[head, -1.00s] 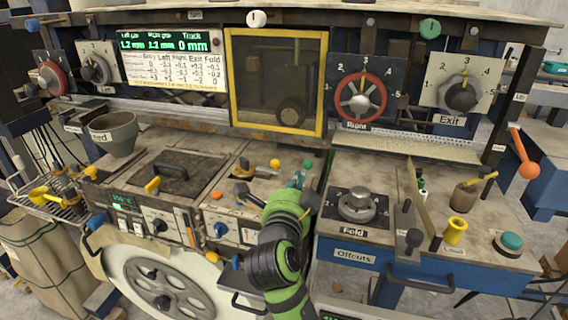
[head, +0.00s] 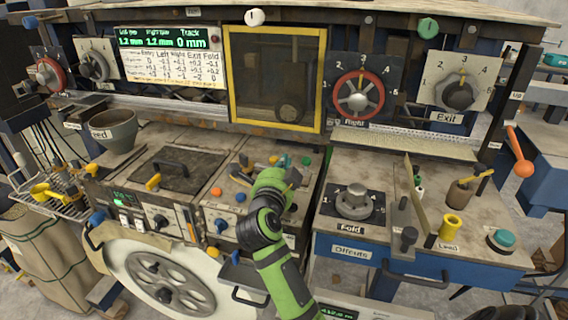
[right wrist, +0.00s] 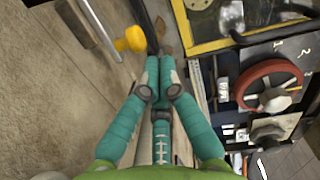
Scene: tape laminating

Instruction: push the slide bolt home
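My right gripper (head: 290,176) is low over the middle panel of the machine, below the yellow-framed window. In the right wrist view its teal fingers (right wrist: 158,68) are together at the tips, with nothing clearly held between them. Just past the tips are a dark bar (right wrist: 148,25) and a yellow knob (right wrist: 130,40); I cannot tell whether the fingers touch the bar. A pale metal rod (right wrist: 97,28) lies to the left of the knob. I cannot make out for certain which part is the slide bolt. My left gripper is out of view.
The yellow-framed window (head: 232,85) stands behind the panel. The Fold knob (head: 355,198) is to the right, beside an upright plate (head: 416,200) and a yellow cup (head: 451,227).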

